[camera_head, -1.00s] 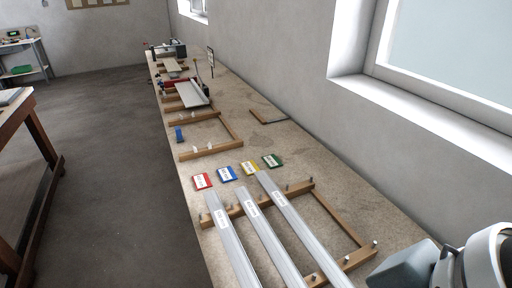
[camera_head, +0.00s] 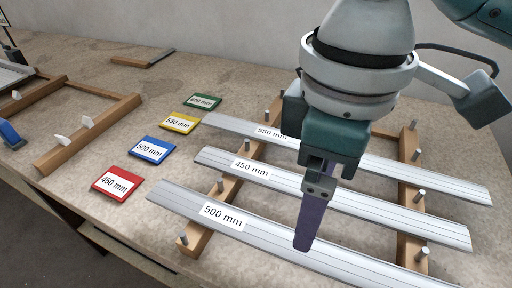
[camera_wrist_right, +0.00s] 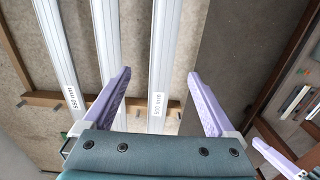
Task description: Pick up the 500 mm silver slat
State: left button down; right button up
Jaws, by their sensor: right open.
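The 500 mm silver slat (camera_head: 285,240) is the nearest of three labelled slats lying across a wooden rack. It also shows in the right wrist view (camera_wrist_right: 165,50), running lengthwise between the fingers. My right gripper (camera_head: 303,243) points down over the slats; in the head view its purple fingers overlap the 500 mm slat. In the wrist view the right gripper (camera_wrist_right: 158,76) is open and empty, one finger on each side of that slat. Contact or height above it cannot be judged. A purple finger, apparently my left gripper (camera_wrist_right: 275,155), shows at the lower right; its opening is unclear.
The 450 mm slat (camera_head: 340,190) and 550 mm slat (camera_head: 230,127) lie behind, roughly parallel. Metal pegs stand on the rack's wooden rails (camera_head: 412,245). Red (camera_head: 117,184), blue (camera_head: 152,149), yellow (camera_head: 180,122) and green (camera_head: 203,101) cards lie to the left.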

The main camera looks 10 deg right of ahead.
jog(key=f, duration=0.2)
jog(key=shift+s+d+f, duration=0.15)
jog(key=shift+d+f, duration=0.1)
jog(key=shift+f, duration=0.15)
jog(key=f, duration=0.5)
jog(key=shift+s+f+b, duration=0.3)
jog(key=shift+f+b, duration=0.1)
jog(key=shift+c, duration=0.3)
jog(key=c, duration=1.4)
jog(key=shift+r, duration=0.1)
